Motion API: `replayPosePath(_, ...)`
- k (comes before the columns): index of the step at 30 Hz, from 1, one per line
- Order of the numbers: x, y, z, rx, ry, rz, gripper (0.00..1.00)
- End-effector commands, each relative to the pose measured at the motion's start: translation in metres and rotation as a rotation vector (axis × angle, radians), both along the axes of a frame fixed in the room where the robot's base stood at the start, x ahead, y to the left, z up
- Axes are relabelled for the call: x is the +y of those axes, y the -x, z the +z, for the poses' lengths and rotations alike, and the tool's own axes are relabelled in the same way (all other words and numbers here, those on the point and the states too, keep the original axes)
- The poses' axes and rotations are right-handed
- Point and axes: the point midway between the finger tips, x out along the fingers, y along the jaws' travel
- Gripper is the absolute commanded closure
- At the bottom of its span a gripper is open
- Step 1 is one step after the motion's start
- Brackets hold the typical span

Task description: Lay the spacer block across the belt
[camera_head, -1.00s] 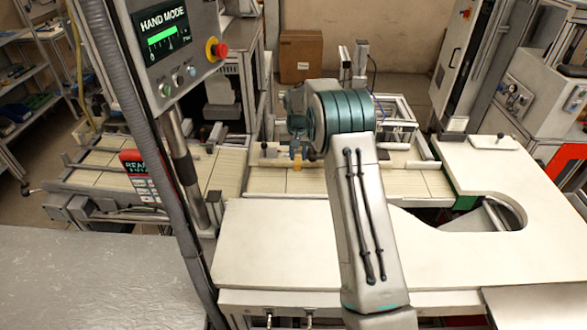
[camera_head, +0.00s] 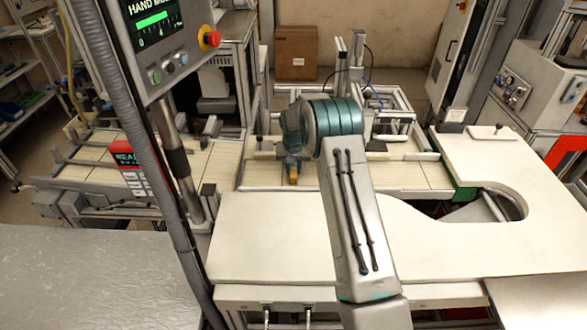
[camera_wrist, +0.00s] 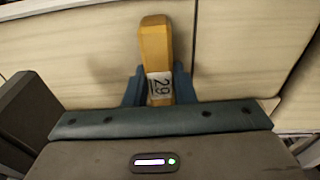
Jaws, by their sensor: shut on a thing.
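The spacer block is an orange-yellow bar with a white label reading "29". In the wrist view the spacer block (camera_wrist: 155,45) stands out between the two blue fingers of my gripper (camera_wrist: 160,88), which is shut on it. The pale, slatted belt (camera_wrist: 235,40) lies beyond and below the block. In the head view the block (camera_head: 293,172) is a small orange spot under my gripper (camera_head: 293,160), over the middle section of the cream belt (camera_head: 262,177). My wrist hides part of the belt there. I cannot tell whether the block touches the belt.
A white worktop (camera_head: 270,235) with a curved cutout lies in front of the belt. A control panel (camera_head: 160,45) on a post and a red sign (camera_head: 128,160) stand to the left. Metal rails and a machine frame (camera_head: 355,60) border the belt behind.

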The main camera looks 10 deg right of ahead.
Motion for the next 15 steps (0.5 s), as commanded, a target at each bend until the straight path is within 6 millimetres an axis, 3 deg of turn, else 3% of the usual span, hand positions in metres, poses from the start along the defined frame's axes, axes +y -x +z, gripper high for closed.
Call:
replayPosePath(6,0.0000,0.0000,-0.0044,0.000,0.000,0.000,1.00)
replayPosePath(7,0.0000,0.0000,-0.0027,0.000,0.000,0.000,0.68)
replayPosePath(9,0.0000,0.0000,-0.0024,0.000,0.000,0.000,0.55)
replayPosePath(15,0.0000,0.0000,-0.0023,0.000,0.000,0.000,0.55)
